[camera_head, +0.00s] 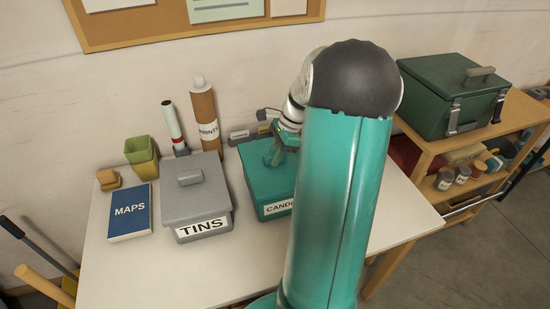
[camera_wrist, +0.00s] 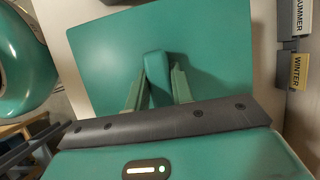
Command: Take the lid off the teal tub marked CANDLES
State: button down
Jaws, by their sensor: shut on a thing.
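The teal tub marked CANDLES (camera_head: 272,208) stands on the white table, partly hidden behind my arm. Its flat teal lid (camera_head: 262,177) shows beside my arm and fills much of the wrist view (camera_wrist: 110,50). The lid's teal handle (camera_wrist: 156,72) sits between my two fingers. My gripper (camera_wrist: 157,90) is shut on this handle; in the head view it shows small above the lid (camera_head: 276,152). Whether the lid sits on the tub or is raised a little, I cannot tell.
A grey tub marked TINS (camera_head: 195,200) stands close on the left, with a blue MAPS book (camera_head: 130,211) beyond it. A green box (camera_head: 452,95) stands on the wooden shelf at right. Label blocks, one reading WINTER (camera_wrist: 299,72), lie near the lid. The table front is clear.

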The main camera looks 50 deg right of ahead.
aim_at(271, 155)
jog(key=shift+r, duration=0.55)
notch_tip(271, 155, up, 2)
jog(key=shift+r, duration=0.15)
jog(key=s+a+r, duration=0.8)
jog(key=s+r, duration=0.1)
jog(key=s, duration=0.2)
jog(key=shift+s+a+r, duration=0.15)
jog(key=shift+r, duration=0.1)
